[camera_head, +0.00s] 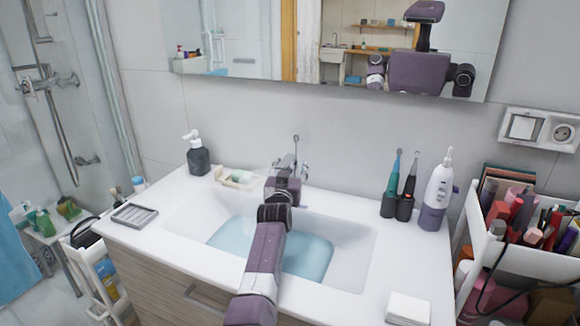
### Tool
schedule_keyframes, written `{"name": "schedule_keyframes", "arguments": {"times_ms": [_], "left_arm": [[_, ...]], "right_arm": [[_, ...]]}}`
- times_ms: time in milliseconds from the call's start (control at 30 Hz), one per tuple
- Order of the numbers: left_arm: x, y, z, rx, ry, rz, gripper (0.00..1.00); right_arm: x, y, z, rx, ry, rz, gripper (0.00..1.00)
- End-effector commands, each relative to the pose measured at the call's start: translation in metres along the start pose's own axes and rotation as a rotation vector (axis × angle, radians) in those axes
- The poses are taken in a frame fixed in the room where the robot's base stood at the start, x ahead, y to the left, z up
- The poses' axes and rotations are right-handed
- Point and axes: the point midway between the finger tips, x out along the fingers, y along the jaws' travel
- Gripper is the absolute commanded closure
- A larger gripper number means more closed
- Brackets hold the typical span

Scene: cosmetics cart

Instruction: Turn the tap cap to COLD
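The metal tap (305,170) stands at the back of the white sink, under the mirror. A thin lever or rod with a small round end (296,139) sticks up above it. My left arm reaches over the basin from the front edge. Its gripper (284,163) is right at the tap and hides most of the tap body and cap. The fingers are small and overlap the tap, so I cannot tell whether they touch it or are open or shut. No COLD marking is readable. My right gripper is not in view.
The basin (350,235) holds bluish water. A dark soap dispenser (198,156) and a soap dish (236,179) stand left of the tap. Toothbrushes (391,190) and a white-purple bottle (437,192) stand right. A full cart (484,240) borders the right side.

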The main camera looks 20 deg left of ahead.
Motion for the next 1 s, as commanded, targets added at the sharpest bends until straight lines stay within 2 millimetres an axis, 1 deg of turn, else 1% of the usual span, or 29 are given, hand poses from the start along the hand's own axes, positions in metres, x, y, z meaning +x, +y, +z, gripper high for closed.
{"name": "schedule_keyframes", "arguments": {"times_ms": [233,333,467,700,800,900,1000], "left_arm": [[0.001,-0.002,-0.003,0.001,0.005,-0.003,0.48],[0.001,-0.002,-0.008,0.001,0.006,-0.003,0.48],[0.001,-0.002,-0.028,0.001,0.010,-0.003,0.48],[0.000,-0.001,-0.075,0.002,0.008,-0.002,0.48],[0.000,-0.001,-0.089,0.002,0.006,-0.002,0.48],[0.000,-0.001,-0.098,0.001,0.005,-0.001,0.48],[-0.001,0.000,-0.101,0.001,0.003,-0.001,0.48]], "right_arm": [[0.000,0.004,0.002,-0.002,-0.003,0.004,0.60],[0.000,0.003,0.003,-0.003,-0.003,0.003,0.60],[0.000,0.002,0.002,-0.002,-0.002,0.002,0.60],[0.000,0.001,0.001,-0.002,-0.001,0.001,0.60],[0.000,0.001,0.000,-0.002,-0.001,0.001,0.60],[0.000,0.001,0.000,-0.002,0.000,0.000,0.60],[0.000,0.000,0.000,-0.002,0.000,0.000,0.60]]}}
